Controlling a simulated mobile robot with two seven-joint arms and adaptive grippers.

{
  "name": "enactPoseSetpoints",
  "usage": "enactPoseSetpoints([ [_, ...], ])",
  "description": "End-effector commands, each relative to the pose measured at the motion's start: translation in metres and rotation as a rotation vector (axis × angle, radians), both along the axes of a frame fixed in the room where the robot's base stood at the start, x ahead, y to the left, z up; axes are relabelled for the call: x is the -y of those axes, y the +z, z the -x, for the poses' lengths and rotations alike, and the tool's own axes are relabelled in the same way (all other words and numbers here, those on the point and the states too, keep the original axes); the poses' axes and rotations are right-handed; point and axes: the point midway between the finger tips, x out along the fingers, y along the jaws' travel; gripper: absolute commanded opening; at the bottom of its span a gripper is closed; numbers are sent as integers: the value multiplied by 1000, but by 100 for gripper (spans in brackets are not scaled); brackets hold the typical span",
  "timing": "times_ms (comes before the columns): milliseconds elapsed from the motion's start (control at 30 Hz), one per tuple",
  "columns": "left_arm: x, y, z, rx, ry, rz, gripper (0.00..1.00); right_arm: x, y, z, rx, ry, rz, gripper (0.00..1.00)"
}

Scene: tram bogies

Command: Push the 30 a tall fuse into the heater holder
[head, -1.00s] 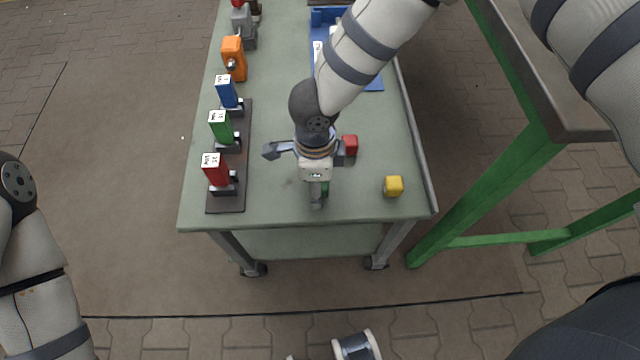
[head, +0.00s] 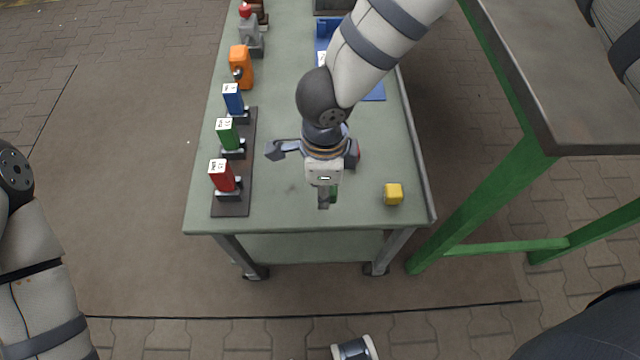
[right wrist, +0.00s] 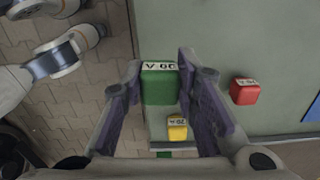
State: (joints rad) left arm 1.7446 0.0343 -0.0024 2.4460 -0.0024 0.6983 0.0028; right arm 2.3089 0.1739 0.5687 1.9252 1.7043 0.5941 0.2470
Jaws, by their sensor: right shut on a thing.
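My right gripper (head: 328,202) is above the near middle of the green cart top. In the right wrist view, its two fingers (right wrist: 163,95) are shut on a green tall fuse (right wrist: 160,86) with a white "30 A" label. The head view shows only a bit of this fuse, mostly hidden by the gripper. A dark strip (head: 232,208) at the cart's left edge carries small holders beside a red block (head: 222,177), a green block (head: 228,136) and a blue block (head: 233,100). Their labels are too small to read, so I cannot tell which is the heater holder.
A yellow fuse (head: 394,194) stands at the near right of the cart top. A red fuse (right wrist: 244,91) is mostly hidden behind my gripper in the head view. An orange device (head: 241,66) and blue tray (head: 373,92) are farther back. A green-legged table (head: 560,90) stands right.

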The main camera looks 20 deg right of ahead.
Motion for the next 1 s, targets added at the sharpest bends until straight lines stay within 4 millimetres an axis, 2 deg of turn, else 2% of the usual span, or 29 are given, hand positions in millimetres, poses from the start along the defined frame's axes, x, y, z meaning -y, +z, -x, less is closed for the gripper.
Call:
enactPoseSetpoints([
  [33,0,10,-9,29,1,0,40,0,24,8,16,4,-1,4],
  [100,0,15,-14,46,1,0,40,0,39,26,15,5,1,4],
  [300,0,23,-21,70,3,1,40,1,56,77,7,5,0,4],
  [433,0,25,-24,78,3,0,40,1,63,97,5,2,1,4],
  [600,0,27,-25,82,3,0,40,1,66,109,3,0,-1,4],
  [1000,0,26,-24,81,3,0,40,1,66,110,3,-1,0,4],
])
